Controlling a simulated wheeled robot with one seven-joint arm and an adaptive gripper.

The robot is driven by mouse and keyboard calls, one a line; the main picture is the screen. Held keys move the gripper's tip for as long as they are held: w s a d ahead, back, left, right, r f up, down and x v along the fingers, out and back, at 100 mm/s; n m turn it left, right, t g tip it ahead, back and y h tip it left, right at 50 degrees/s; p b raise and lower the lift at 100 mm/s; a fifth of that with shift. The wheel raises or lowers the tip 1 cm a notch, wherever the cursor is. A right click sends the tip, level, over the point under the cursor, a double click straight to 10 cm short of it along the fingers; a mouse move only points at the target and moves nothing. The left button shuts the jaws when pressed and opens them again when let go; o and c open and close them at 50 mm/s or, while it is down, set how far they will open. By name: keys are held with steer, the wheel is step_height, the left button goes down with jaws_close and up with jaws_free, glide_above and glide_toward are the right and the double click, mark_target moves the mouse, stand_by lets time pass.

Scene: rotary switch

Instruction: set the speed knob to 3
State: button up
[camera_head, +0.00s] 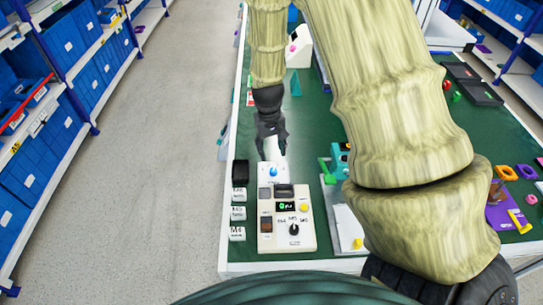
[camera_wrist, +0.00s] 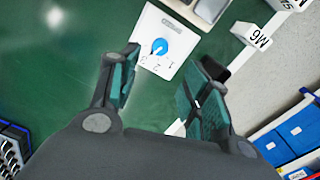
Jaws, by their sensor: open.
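A blue knob (camera_head: 273,172) sits on a small white panel (camera_head: 265,181) near the left edge of the green table. In the wrist view the blue knob (camera_wrist: 159,47) has a pale pointer mark, and the digits 1, 2 and 3 stand around its near side on the white panel (camera_wrist: 185,45). I cannot tell surely which digit the mark faces. My gripper (camera_head: 271,150) is just behind and above the knob in the head view. In the wrist view my gripper (camera_wrist: 166,68) has its fingers wide apart with nothing between them, and the knob lies ahead of the gap.
A beige control box (camera_head: 286,242) with a black dial (camera_head: 294,229) and a lit display stands in front of the blue knob's panel. Several white labelled blocks (camera_head: 238,213) and a black block (camera_head: 240,172) line the left edge. My arm hides much of the table's middle.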

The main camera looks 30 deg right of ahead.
steer(key=shift+r, duration=0.95)
